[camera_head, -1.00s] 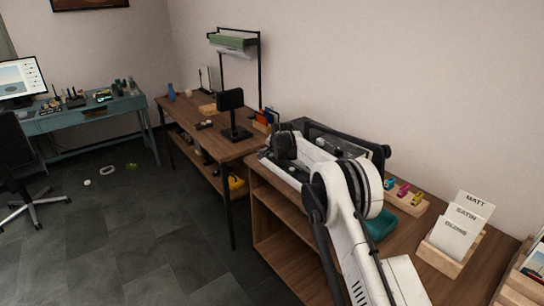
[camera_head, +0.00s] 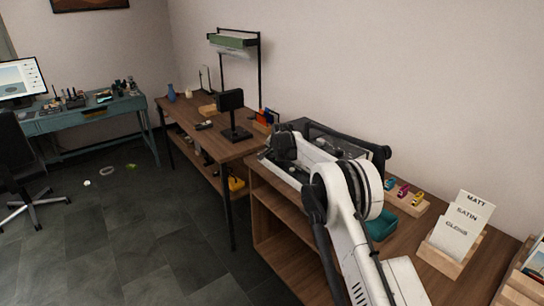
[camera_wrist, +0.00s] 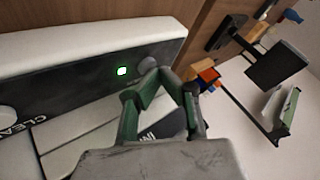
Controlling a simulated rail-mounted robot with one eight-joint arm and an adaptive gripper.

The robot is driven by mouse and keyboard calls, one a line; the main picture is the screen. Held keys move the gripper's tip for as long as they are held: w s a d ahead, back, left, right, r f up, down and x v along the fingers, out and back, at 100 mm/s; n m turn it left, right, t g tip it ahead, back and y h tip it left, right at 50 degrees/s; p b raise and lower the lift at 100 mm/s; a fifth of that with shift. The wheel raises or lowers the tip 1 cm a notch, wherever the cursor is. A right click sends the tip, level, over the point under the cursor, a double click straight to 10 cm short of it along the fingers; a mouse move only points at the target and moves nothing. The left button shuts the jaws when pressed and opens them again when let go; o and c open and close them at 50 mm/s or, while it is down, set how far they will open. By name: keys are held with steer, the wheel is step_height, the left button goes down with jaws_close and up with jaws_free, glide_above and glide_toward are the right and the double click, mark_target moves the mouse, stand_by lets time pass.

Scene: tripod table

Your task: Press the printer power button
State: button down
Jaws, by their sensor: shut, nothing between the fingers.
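The printer (camera_head: 380,157) stands on the wooden bench in the head view, largely hidden behind my arm. In the wrist view its dark control panel (camera_wrist: 70,90) crosses the upper left, edged in white. A round grey button (camera_wrist: 147,63) sits just right of the light. My gripper (camera_wrist: 160,73) is shut and empty, with its fingertips together just below and right of the button in the picture. Whether the tips touch the button or panel cannot be told.
A teal tray (camera_head: 381,224) and a wooden holder with small coloured items (camera_head: 404,195) lie right of my arm. A card holder (camera_head: 455,245) stands farther right. A second table with a black stand (camera_head: 234,115) is to the left. The floor at left is mostly clear.

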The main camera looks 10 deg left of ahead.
steer(key=shift+r, duration=0.6)
steer(key=shift+r+p, duration=0.95)
steer(key=shift+r, duration=2)
